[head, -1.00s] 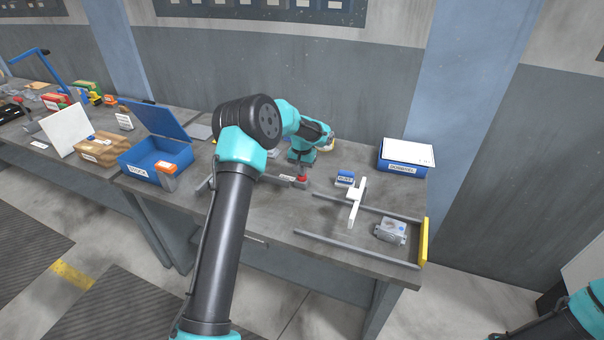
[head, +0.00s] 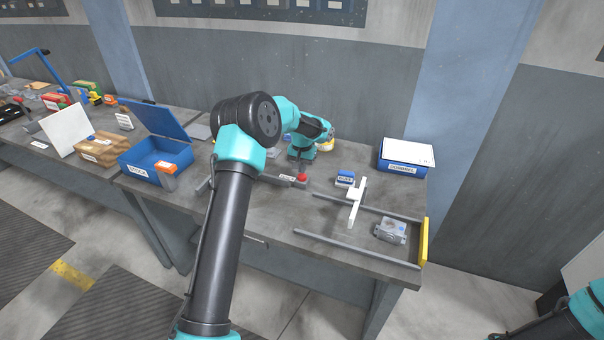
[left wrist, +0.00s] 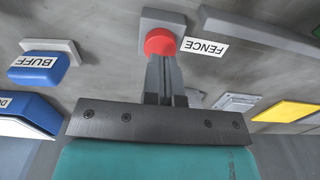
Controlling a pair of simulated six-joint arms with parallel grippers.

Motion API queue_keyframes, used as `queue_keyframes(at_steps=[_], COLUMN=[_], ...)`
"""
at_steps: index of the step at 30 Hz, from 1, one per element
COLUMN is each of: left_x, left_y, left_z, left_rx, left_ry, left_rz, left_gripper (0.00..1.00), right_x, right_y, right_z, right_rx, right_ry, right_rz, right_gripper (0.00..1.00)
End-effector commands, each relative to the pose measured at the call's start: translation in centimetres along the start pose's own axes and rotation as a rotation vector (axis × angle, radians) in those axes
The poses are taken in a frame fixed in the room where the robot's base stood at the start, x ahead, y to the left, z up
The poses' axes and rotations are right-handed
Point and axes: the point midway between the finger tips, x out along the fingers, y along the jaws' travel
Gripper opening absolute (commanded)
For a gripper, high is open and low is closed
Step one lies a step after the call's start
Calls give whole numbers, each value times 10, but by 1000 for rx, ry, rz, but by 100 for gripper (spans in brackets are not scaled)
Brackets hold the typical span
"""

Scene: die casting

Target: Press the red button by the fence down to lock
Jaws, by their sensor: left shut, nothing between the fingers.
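The red button (head: 302,177) sits on a small grey box on the workbench, beside a white FENCE label. It also shows in the left wrist view (left wrist: 160,41), with the FENCE label (left wrist: 204,46) to its right. My left gripper (head: 303,168) points down over the button, shut and empty. In the left wrist view its closed fingertips (left wrist: 163,58) overlap the near edge of the red button; whether they touch or press it I cannot tell. Only a teal part of my right arm shows at the lower right of the head view; its gripper is out of view.
A blue BUFF block (head: 345,178) stands right of the button. Further right are a white T-shaped bar (head: 355,200), grey rails (head: 350,248), a metal casting (head: 391,230) and a blue box (head: 404,157). An open blue bin (head: 152,160) stands to the left.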

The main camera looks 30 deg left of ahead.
Motion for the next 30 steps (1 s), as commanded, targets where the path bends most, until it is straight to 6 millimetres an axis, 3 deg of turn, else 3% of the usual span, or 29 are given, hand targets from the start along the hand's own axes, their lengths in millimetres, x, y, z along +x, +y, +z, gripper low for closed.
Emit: queue_keyframes(at_steps=[30], left_x=[-61], left_y=[0], left_z=[0], left_rx=[0], left_ry=[0], left_rz=[0], left_gripper=[0], right_x=[0], right_y=[0], right_z=[0], right_rx=[0], right_ry=[0], right_rz=[0], right_gripper=[43])
